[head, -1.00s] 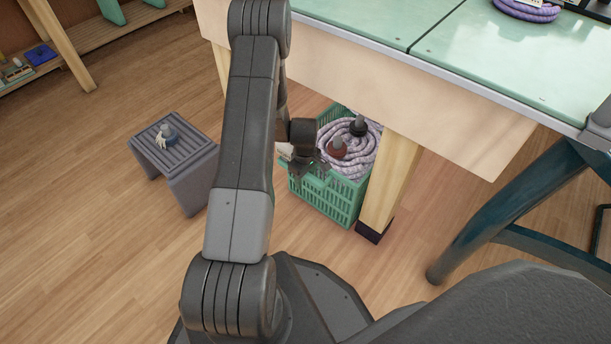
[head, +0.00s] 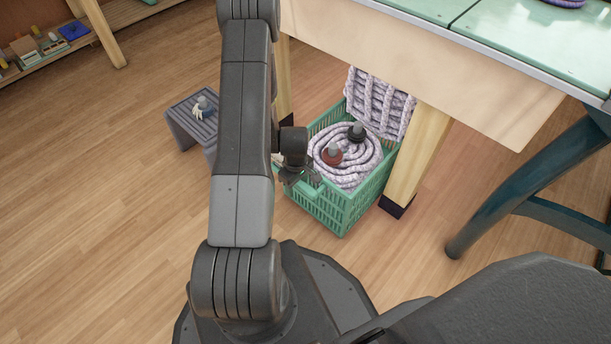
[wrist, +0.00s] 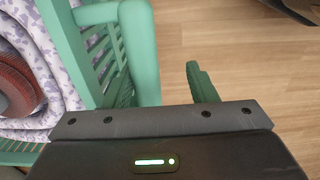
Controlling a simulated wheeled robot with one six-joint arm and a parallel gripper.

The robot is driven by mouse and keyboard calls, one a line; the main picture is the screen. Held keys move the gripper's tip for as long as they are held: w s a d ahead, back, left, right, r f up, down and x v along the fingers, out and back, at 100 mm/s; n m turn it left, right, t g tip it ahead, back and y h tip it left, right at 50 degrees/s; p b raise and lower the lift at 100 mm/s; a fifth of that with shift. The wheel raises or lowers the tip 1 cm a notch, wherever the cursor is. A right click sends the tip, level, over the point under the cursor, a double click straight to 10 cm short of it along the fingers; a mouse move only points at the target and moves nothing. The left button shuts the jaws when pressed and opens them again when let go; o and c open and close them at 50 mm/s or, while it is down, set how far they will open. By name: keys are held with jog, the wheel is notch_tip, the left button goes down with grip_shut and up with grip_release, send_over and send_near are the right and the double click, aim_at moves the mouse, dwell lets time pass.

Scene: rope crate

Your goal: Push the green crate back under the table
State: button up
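The green crate (head: 333,213) stands on the floor beside the table leg, partly out from under the table (head: 470,92). A pale purple rope coil (head: 358,174) lies in it, with a red-brown knobbed thing (head: 332,155) and a black one (head: 356,130) on top. My gripper (head: 300,178) is at the crate's near left side, by its handle. In the wrist view the green handle (wrist: 140,50) runs between my gripper's fingers (wrist: 160,88). A gap shows between the handle and the right finger, so the gripper looks open.
A wooden table leg (head: 418,155) stands close to the crate's right side. A woven rope panel (head: 378,103) rises at the crate's far end. A grey stool (head: 190,120) stands to the left, and a dark blue trestle leg (head: 490,205) to the right.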

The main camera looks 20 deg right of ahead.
notch_tip(320, 180, up, 8)
jog(key=p, duration=0.2)
jog(key=shift+s+a+p, duration=0.2)
jog(key=shift+a+p, duration=0.15)
jog(key=shift+a, duration=0.1)
jog(key=shift+f, duration=0.15)
notch_tip(320, 180, down, 7)
jog(key=b, duration=0.2)
jog(key=shift+r, duration=0.2)
